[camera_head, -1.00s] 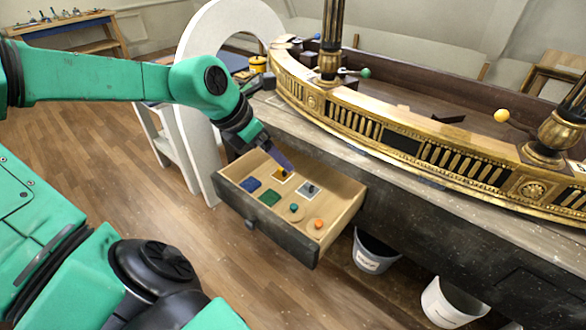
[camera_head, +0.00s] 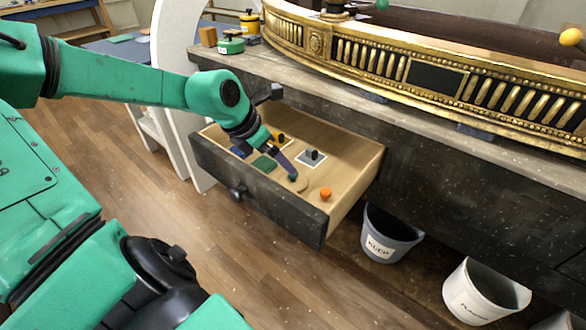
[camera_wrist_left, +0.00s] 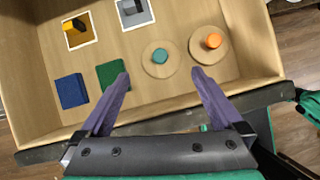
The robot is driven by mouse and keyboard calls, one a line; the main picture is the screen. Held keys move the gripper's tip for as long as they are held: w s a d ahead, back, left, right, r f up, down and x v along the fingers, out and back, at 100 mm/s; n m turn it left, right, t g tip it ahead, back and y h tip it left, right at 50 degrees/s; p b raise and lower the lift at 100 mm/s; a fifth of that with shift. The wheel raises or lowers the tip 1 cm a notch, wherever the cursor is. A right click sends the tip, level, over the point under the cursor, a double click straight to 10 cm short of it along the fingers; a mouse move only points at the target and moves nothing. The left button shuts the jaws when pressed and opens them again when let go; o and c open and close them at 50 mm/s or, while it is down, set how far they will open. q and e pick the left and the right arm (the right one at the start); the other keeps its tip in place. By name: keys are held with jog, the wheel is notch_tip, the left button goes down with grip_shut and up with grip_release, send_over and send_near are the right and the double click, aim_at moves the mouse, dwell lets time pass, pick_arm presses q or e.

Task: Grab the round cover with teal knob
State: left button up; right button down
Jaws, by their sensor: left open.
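The round wooden cover with a teal knob (camera_wrist_left: 160,58) lies in the open drawer, between a green square and the orange-knobbed round cover (camera_wrist_left: 209,45). In the head view its teal knob (camera_head: 293,177) shows beside my fingers, which partly hide the disc. My left gripper (camera_wrist_left: 163,82) is open over the drawer. In the wrist view its two purple fingers are spread on either side of the teal-knobbed cover's column, with the cover past the fingertips and nothing between them. In the head view the left gripper (camera_head: 283,165) is above the cover. My right gripper is not seen.
The drawer (camera_head: 270,205) also holds a blue square (camera_wrist_left: 72,91), a green square (camera_wrist_left: 113,73), and yellow-knobbed (camera_wrist_left: 78,32) and grey-knobbed (camera_wrist_left: 134,11) square pieces. Its front wall stands below my gripper. Two bins (camera_head: 388,236) (camera_head: 483,293) stand on the floor at right.

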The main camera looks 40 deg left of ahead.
aim_at(293, 178)
pick_arm(q)
jog(key=x, duration=0.4)
jog(key=shift+f+b, duration=0.15)
jog(key=shift+b, duration=0.15)
jog(key=b+x, duration=0.1)
jog(key=x, duration=0.4)
jog(key=shift+w+f, duration=0.2)
jog(key=shift+w, duration=0.1)
jog(key=shift+s+d+r, duration=0.1)
jog(key=shift+r, duration=0.05)
jog(key=c, duration=0.4)
grip_shut()
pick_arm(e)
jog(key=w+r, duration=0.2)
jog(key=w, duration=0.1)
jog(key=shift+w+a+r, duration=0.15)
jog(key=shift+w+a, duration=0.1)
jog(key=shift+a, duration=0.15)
